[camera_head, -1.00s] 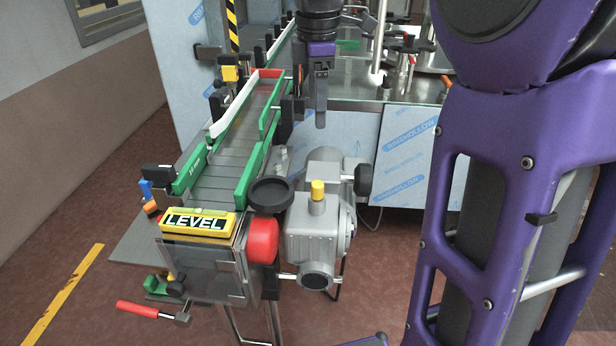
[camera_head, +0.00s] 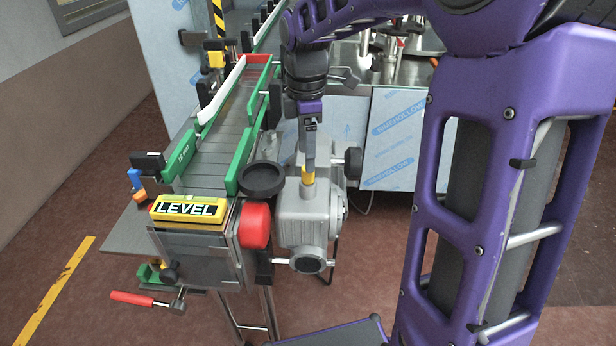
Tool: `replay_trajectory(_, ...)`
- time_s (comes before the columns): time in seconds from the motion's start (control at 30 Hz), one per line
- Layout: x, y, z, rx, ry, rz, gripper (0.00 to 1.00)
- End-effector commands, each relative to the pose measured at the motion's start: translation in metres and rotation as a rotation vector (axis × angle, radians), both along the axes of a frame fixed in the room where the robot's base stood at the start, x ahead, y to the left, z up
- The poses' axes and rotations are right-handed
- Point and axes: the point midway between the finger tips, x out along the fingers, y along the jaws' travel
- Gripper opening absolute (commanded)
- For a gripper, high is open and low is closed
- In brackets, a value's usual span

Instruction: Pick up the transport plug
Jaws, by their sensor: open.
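The transport plug appears to be the small yellow cap (camera_head: 307,178) standing upright on top of the grey gearbox (camera_head: 302,215) beside the conveyor. My gripper (camera_head: 309,163) points straight down over it, coming from above. The fingers overlap the upper part of the plug in the picture; only its lower part shows. The fingers line up one behind the other in this view, so the gap between them is hidden. I cannot tell whether they touch the plug or are around it.
The conveyor (camera_head: 219,138) with green guides runs along the left of the gearbox. A black round disc (camera_head: 262,179), a red roller end (camera_head: 254,225) and a black knob (camera_head: 353,163) sit close around it. A steel cabinet (camera_head: 392,140) stands behind.

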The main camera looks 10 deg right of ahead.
Motion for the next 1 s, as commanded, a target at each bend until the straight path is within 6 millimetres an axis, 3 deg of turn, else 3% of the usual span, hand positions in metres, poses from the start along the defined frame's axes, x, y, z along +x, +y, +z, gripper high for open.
replay_trajectory(0.3, -0.006, -0.003, -0.044, 0.0, 0.002, -0.001, 0.69)
replay_trajectory(0.6, -0.006, -0.003, -0.048, 0.0, 0.001, -0.001, 0.69)
replay_trajectory(1.0, -0.006, -0.003, -0.048, 0.0, 0.0, -0.001, 0.0)
